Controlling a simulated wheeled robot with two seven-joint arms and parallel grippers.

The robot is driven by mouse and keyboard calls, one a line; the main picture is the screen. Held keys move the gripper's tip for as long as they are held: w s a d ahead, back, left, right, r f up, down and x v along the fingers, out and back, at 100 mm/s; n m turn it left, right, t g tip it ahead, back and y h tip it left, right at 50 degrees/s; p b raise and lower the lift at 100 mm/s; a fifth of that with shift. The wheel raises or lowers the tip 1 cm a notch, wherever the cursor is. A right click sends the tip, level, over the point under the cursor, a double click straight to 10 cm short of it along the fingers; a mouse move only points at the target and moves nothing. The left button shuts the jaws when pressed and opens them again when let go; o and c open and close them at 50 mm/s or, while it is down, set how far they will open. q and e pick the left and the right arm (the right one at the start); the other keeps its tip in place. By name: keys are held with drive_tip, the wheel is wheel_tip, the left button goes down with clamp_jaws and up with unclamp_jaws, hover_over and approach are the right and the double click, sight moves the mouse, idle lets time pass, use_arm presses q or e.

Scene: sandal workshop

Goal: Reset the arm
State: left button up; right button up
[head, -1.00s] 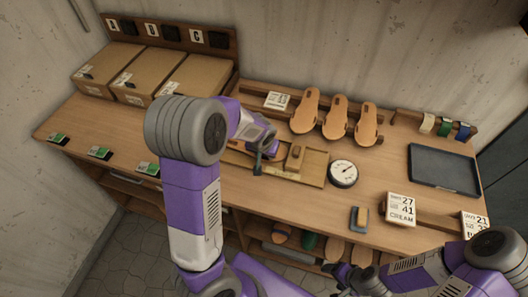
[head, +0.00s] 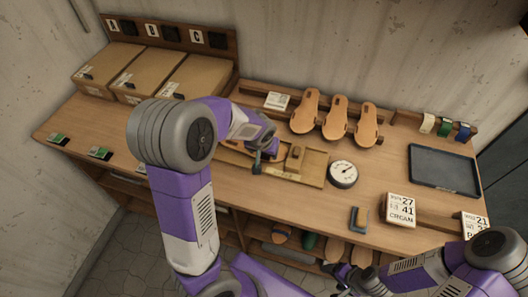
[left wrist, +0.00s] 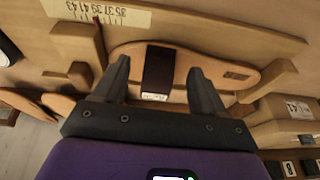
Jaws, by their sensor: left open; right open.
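My left gripper (head: 264,154) is over the wooden fixture (head: 313,168) at the middle of the bench. In the left wrist view the left gripper (left wrist: 160,66) is open, its fingers apart on either side of a dark strap (left wrist: 158,72). The strap lies across a tan sandal sole (left wrist: 226,73) in the fixture; I cannot tell whether the fingers touch it. My right gripper (head: 345,278) is open and empty at the front edge of the bench, partly hidden by its arm.
Several tan soles (head: 336,117) lean on a rack behind the fixture. A round dial (head: 343,174), a dark L-shaped piece (head: 357,221), a label block (head: 400,211) and a dark tray (head: 444,170) are to the right. Cardboard boxes (head: 147,74) stand at the back left.

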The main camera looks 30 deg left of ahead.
use_arm(q)
drive_tip(key=shift+p+v, duration=0.3)
drive_tip(key=shift+v, duration=2.1)
